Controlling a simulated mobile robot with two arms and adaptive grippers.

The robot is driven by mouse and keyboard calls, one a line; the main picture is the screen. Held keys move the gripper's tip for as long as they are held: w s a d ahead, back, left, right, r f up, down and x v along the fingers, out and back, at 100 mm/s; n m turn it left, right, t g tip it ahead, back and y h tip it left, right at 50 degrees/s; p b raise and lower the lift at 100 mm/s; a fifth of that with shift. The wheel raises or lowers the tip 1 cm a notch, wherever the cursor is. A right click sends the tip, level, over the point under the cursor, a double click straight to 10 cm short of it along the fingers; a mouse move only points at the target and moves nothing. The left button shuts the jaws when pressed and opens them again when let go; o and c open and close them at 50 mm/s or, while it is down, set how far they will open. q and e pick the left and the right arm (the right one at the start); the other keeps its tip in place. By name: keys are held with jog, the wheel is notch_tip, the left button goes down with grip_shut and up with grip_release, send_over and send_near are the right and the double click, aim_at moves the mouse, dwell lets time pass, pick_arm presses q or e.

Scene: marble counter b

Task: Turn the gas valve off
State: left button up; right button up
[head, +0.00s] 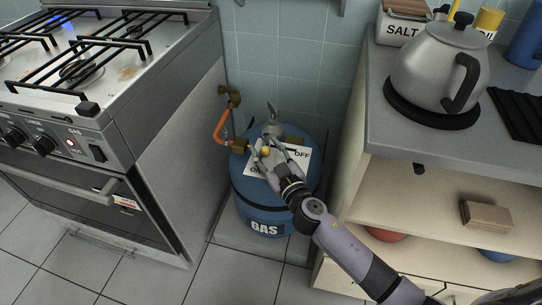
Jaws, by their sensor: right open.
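A blue gas cylinder (263,202) marked "GAS" stands on the floor between the stove and the counter unit. A white label (301,155) on its top reads "OFF", with its other lettering partly covered. A grey metal valve part (272,116) rises at the top of the cylinder, with brass fittings and an orange hose (221,126) at its left. My right gripper (268,148) is open over the cylinder's top, close to the valve. Its fingers hide part of the valve and label, and I cannot tell whether they touch it. My left gripper is not in view.
The stove (110,110) stands close on the left, with a blue flame glow at a rear burner. The counter (405,135) on the right holds a kettle (440,65) and a salt box (401,22). Shelves sit below it. Tiled floor in front is clear.

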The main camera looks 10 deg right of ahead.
jog(key=s+d, duration=0.2)
jog(key=s, duration=0.9)
jog(key=shift+s+d, duration=0.15)
jog(key=shift+s, duration=0.2)
jog(key=shift+c, duration=0.4)
